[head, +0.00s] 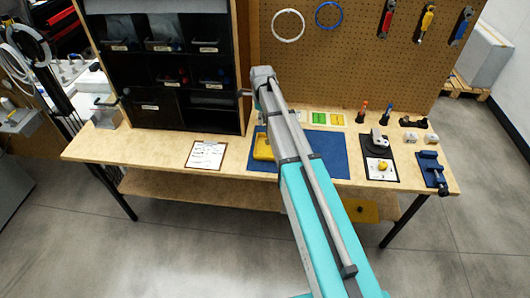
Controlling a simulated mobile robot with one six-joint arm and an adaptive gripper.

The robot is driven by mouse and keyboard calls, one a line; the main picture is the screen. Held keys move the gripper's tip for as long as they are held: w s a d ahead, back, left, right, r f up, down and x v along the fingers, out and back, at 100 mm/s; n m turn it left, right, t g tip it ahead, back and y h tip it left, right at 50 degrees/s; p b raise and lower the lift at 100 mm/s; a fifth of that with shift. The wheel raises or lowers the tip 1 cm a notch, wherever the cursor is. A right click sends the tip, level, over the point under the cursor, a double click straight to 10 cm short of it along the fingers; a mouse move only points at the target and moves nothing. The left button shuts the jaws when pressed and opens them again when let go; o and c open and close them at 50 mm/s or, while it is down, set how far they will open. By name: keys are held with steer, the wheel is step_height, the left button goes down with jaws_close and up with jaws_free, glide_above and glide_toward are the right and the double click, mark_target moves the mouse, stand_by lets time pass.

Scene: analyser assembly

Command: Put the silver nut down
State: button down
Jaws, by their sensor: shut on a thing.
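My arm reaches from the bottom right up to the front of the black shelf unit, and its far end is in front of the unit's right edge. The silver nut is not visible in this view. A blue mat (331,151) lies on the wooden workbench (150,146), partly covered by my arm. A yellow tray (262,148) sits at the mat's left end, also partly behind my arm.
A black shelf unit (226,119) with labelled bins stands on the bench at the back left. A clipboard (206,154) lies in front of it. A dark board (376,174) with a yellow-topped part and a blue vise (431,168) are at the right. Bare bench shows left of the clipboard.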

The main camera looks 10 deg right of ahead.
steer(key=s+a+f+n+b, duration=0.2)
steer(key=s+a+f+b, duration=0.3)
steer(key=s, duration=0.5)
step_height(320, 180, down, 3)
steer(key=shift+a+f+n+b, duration=0.2)
steer(key=shift+a+n+b, duration=0.1)
steer(key=shift+b, duration=0.9)
steer(key=shift+w+d, duration=0.1)
steer(key=shift+w, duration=0.1)
steer(key=b, duration=0.9)
glide_above(266, 154)
steer(key=f, duration=0.6)
steer(key=s+f, duration=0.1)
steer(key=f, duration=0.2)
steer(key=shift+a, duration=0.3)
steer(key=shift+w+d+f+b, duration=0.25)
steer(key=shift+w+f+b, duration=0.25)
steer(key=shift+f+b, duration=0.25)
steer(key=shift+s+f+b, duration=0.1)
steer(key=shift+f+b, duration=1.15)
steer(key=shift+f, duration=0.2)
